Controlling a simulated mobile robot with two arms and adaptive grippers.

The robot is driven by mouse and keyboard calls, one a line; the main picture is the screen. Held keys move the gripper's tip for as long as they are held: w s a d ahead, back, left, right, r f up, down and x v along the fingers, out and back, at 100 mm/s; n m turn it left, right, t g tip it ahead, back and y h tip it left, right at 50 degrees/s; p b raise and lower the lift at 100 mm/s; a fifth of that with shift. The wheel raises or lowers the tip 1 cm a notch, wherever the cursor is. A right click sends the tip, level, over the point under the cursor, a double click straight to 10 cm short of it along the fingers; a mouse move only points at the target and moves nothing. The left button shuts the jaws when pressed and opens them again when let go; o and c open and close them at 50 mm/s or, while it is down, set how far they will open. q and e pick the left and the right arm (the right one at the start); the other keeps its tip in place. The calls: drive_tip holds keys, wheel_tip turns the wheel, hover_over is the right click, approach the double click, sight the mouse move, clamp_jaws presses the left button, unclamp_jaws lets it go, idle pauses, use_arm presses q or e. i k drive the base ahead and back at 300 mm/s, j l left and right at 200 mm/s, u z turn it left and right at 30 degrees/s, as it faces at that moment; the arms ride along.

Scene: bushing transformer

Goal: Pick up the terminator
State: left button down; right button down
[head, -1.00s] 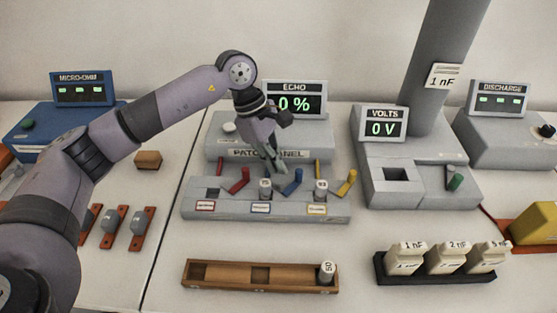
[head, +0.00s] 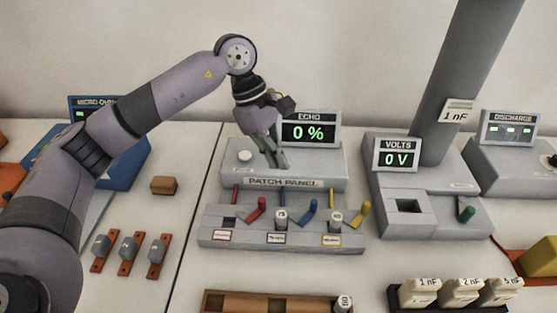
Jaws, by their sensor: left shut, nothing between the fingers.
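Three small grey cylinders with white labelled tops look like terminators. One (head: 281,219) stands in the middle slot of the patch panel (head: 225,240), and another (head: 335,221) stands in its right slot. The third (head: 343,303), marked 50, stands at the right end of the wooden tray (head: 213,301), partly cut off by the bottom edge. The panel's left slot (head: 229,222) looks empty. My left gripper (head: 277,162) is shut and empty, pointing down above the back of the panel, apart from all the cylinders. My right gripper is out of view.
Red, blue and yellow levers (head: 310,211) rise between the panel slots. The echo display (head: 309,130) stands close behind my left gripper. The volts unit (head: 420,225) is to the right, with labelled capacitor blocks (head: 462,291) below it.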

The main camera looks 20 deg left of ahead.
sight(336, 220)
drive_tip(key=k, duration=2)
